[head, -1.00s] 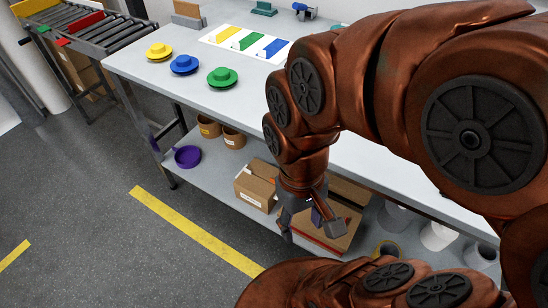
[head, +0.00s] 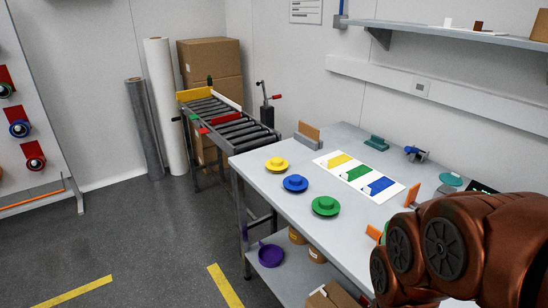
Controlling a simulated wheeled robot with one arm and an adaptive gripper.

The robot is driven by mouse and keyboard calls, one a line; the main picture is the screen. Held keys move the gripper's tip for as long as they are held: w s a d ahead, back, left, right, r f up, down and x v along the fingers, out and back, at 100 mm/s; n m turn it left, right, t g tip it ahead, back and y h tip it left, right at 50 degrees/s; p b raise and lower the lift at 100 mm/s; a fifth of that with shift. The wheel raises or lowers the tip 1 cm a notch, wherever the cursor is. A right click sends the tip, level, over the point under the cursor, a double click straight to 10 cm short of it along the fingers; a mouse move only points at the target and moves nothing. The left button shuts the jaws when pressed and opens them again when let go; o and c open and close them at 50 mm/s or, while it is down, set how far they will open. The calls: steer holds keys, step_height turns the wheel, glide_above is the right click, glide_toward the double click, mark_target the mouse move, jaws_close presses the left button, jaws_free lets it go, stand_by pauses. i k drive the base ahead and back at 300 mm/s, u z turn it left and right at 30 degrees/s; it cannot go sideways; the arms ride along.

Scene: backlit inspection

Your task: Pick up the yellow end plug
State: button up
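The yellow end plug (head: 276,164) sits on the grey workbench (head: 266,190) near its far left corner. It is a round flanged disc with a raised middle. A blue plug (head: 295,183) and a green plug (head: 325,206) of like shape stand in a row with it, towards the near right. My arm shows at the lower right of the head view, well apart from the plugs. My gripper is outside the picture.
A sheet with yellow, green and blue fields (head: 394,191) lies right of the plugs. A roller conveyor (head: 232,122) adjoins the bench's far left end. A purple bowl (head: 271,255) sits on the lower shelf. The floor (head: 150,240) left of the bench is clear.

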mark_target(276, 163)
steer(key=z, duration=0.75)
steer(key=k, duration=0.4)
steer(key=u, duration=1.05)
steer(key=i, duration=1.7)
